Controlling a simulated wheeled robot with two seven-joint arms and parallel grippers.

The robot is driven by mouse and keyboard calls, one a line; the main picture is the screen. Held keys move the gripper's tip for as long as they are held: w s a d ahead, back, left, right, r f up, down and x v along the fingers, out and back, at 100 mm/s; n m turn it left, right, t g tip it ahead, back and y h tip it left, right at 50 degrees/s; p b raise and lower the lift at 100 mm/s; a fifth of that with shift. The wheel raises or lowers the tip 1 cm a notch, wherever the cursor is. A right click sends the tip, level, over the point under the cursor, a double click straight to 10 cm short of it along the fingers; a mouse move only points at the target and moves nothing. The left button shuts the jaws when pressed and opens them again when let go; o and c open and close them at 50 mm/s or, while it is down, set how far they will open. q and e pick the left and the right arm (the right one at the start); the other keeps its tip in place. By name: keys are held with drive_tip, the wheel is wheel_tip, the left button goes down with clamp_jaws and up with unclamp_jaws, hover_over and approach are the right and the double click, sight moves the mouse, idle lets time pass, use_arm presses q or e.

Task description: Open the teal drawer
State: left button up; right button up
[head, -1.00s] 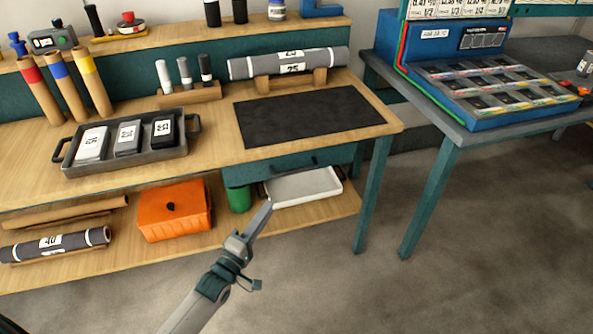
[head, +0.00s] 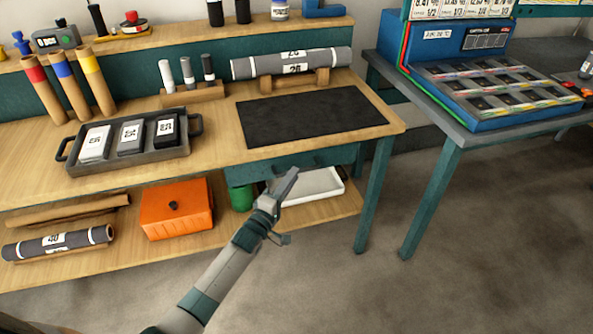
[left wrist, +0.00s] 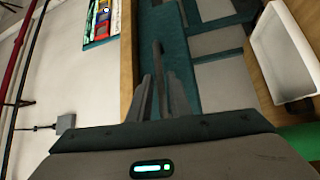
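The teal drawer (head: 328,157) sits under the wooden workbench top, its front flush with the bench. Its dark bar handle (left wrist: 157,58) shows in the left wrist view, running between my two fingers. In the head view my gripper largely hides the handle. My left gripper (head: 287,182) is at the drawer front; it also shows in the left wrist view (left wrist: 160,98). Its fingers stand apart on either side of the handle, and I see no clear grip on it. My right gripper is not in view.
On the lower shelf are an orange box (head: 177,208), a green cylinder (head: 241,197) and a white tray (head: 322,184) below the drawer. A teal bench leg (head: 374,195) stands to the right. The floor in front is clear.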

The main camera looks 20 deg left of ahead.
use_arm(q)
drive_tip(key=shift+x, duration=1.2)
drive_tip(key=shift+w+d+r, duration=0.1)
drive_tip(key=shift+w, duration=0.5)
clamp_jaws()
drive_tip(key=shift+s, duration=0.1)
